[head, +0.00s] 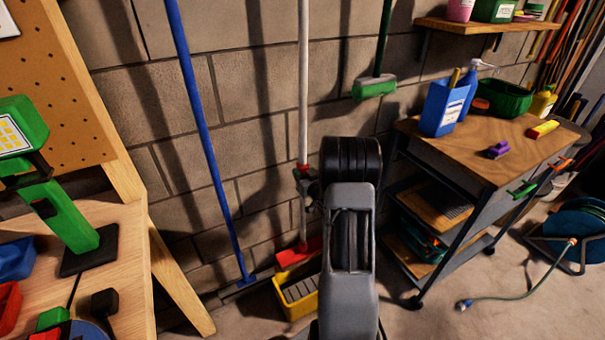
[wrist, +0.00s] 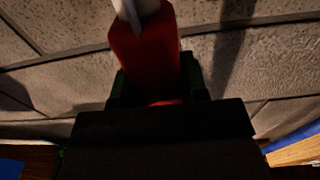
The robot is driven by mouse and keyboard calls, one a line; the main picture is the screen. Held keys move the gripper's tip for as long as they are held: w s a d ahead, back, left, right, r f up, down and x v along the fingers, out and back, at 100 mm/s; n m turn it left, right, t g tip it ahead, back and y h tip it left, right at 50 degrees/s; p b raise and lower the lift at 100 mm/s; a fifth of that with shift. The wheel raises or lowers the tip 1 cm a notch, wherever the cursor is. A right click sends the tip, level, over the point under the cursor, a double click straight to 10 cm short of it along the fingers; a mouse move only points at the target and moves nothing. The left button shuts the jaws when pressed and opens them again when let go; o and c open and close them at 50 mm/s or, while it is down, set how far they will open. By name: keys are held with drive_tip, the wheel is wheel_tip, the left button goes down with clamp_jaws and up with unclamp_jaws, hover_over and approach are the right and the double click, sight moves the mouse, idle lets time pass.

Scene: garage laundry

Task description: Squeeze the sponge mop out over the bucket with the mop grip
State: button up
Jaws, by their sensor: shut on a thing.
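The sponge mop stands upright by the block wall, with a white pole (head: 304,80) and a red head (head: 297,252) at its foot. The head is over or at the rim of the yellow bucket (head: 297,307); I cannot tell if they touch. A red mop grip (head: 303,170) is on the lower pole and fills the upper middle of the wrist view (wrist: 145,50). My gripper (wrist: 155,88) is shut on this grip, its dark fingers on both sides. In the head view my arm hides most of the gripper and part of the bucket. The sponge itself is not clear.
A blue-handled tool (head: 203,140) leans on the wall at left. A green brush (head: 374,88) hangs at right. A wheeled cart (head: 470,150) stands at right, a wooden bench (head: 125,250) at left. A hose reel (head: 575,230) sits on the floor.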

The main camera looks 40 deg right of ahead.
clamp_jaws()
wheel_tip(320, 180, down, 5)
drive_tip(key=b, duration=0.4)
drive_tip(key=shift+r, duration=0.3)
